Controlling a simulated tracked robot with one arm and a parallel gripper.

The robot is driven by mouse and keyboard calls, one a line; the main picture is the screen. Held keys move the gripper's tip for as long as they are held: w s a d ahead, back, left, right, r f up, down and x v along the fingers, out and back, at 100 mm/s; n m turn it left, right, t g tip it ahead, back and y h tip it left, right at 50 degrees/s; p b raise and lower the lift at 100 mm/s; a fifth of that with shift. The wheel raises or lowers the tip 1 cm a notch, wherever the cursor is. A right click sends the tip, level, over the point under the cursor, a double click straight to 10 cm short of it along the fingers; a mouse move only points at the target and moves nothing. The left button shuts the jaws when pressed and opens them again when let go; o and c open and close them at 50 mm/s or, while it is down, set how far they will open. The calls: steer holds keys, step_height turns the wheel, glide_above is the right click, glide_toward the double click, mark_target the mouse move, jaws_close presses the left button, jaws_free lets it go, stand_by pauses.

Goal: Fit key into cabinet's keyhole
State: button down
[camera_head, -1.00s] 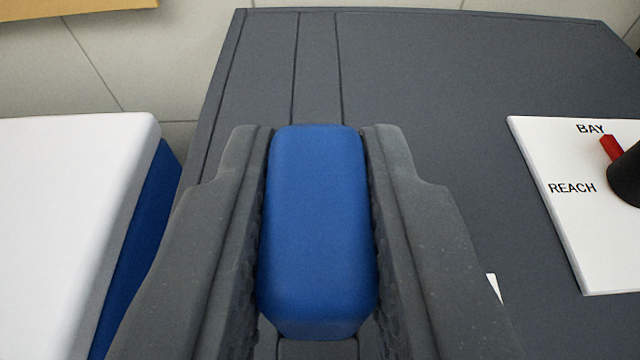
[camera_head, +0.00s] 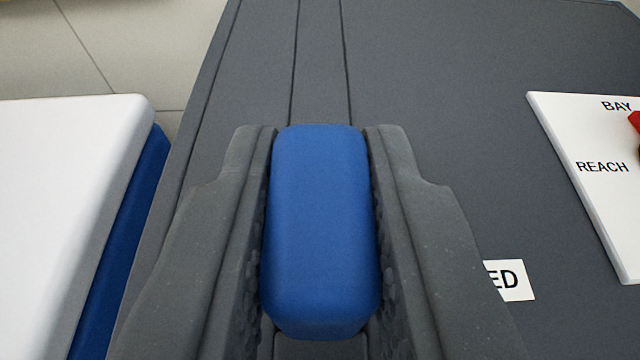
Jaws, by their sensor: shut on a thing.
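My gripper (camera_head: 320,150) is in the middle of the view, its two dark grey fingers shut on a blue block-shaped piece (camera_head: 320,225), which looks like the key's handle. The rest of the key is hidden under or beyond the handle. The dark grey cabinet (camera_head: 440,70) fills the view behind the gripper, with two long parallel seams running up its left part. No keyhole shows; it may be hidden behind the gripper and the blue handle. I cannot tell whether the key touches the cabinet.
At left, a box with a white top (camera_head: 65,190) and blue side stands close beside the cabinet. At right, a white panel (camera_head: 590,180) reads "BAY" and "REACH", with a red-tipped knob cut off at the edge. A white label (camera_head: 512,281) ending in "ED" sits right of the gripper.

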steer(key=shift+f+b, duration=0.4)
steer(key=shift+f, duration=0.35)
steer(key=c, duration=1.2)
jaws_free()
steer(key=shift+s, duration=0.1)
steer(key=b+v, duration=0.2)
steer(key=v, duration=1.1)
steer(key=shift+s, duration=0.3)
steer(key=shift+r, duration=0.15)
